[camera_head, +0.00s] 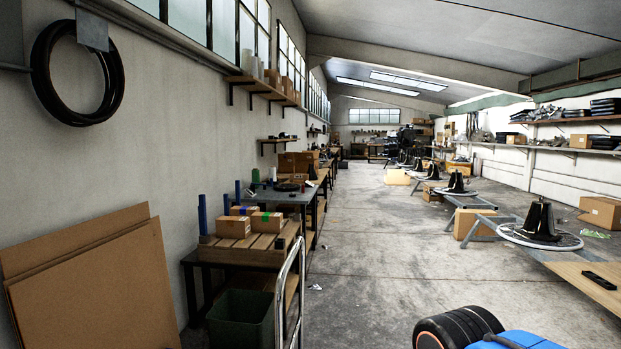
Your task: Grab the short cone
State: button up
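Black cone-shaped pieces (543,222) stand close together on a pale round disc (511,234) at the right. They overlap, so I cannot tell which of them is the short cone. Farther back, another black cone-shaped piece (456,184) stands on a similar disc, with more smaller ones beyond it down the row. My gripper is not in view.
Cardboard boxes (601,211) sit on the floor. A workbench with small boxes (234,227) and a green bin (241,320) line the left. The middle floor is mostly clear.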

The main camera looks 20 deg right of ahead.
aim_at(312, 175)
jog(key=i+l+z, duration=0.55)
jog(key=i, duration=0.6)
jog(key=i+j+z, duration=0.1)
jog(key=i+z, duration=0.2)
jog(key=i, duration=5.65)
jog(key=i+u, duration=0.35)
jog(key=i, duration=0.15)
jog(key=i+l+u, duration=0.3)
jog(key=i, duration=0.2)
jog(key=i+l+u, duration=0.35)
jog(key=i, duration=0.15)
